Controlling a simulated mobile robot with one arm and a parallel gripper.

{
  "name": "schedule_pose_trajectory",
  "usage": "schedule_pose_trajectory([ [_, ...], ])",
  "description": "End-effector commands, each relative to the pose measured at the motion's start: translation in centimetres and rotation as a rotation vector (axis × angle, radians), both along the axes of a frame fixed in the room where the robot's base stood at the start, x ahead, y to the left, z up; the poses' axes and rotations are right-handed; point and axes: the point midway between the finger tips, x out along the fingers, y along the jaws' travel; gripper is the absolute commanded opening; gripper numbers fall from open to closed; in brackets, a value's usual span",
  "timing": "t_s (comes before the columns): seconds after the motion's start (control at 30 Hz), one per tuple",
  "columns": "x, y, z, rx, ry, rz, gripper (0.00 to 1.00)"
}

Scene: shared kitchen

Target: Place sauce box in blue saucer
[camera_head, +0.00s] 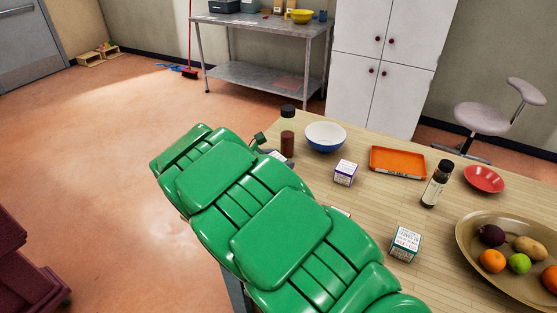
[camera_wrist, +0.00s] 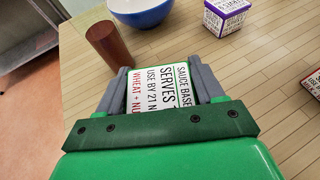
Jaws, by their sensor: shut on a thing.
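My gripper (camera_wrist: 165,88) is shut on the sauce box (camera_wrist: 163,90), a white box with black and red print, whose label reads "SAUCE BASE" in the wrist view. Its lower part is hidden by the gripper. In the head view a small part of a white box (camera_head: 279,155) shows beyond my green arm, near the table's left edge. A round bowl, blue outside and white inside (camera_head: 325,138), stands just past it; it also shows at the top of the wrist view (camera_wrist: 140,12). I see no separate flat blue saucer.
A brown bottle with a dark cap (camera_head: 287,140) stands close beside the gripper. A purple-edged box (camera_head: 344,173), orange tray (camera_head: 398,162), dark bottle (camera_head: 435,185), red dish (camera_head: 484,179), green-edged box (camera_head: 405,244) and fruit platter (camera_head: 475,262) are on the wooden table.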

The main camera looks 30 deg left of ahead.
Motion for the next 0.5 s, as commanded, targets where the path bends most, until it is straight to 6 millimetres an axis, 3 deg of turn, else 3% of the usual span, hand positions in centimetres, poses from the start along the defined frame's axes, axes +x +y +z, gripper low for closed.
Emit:
schedule_pose_trajectory([
  [0.5, 0.0, 0.0, -1.1, 0.001, 0.0, 0.0, 0.31],
])
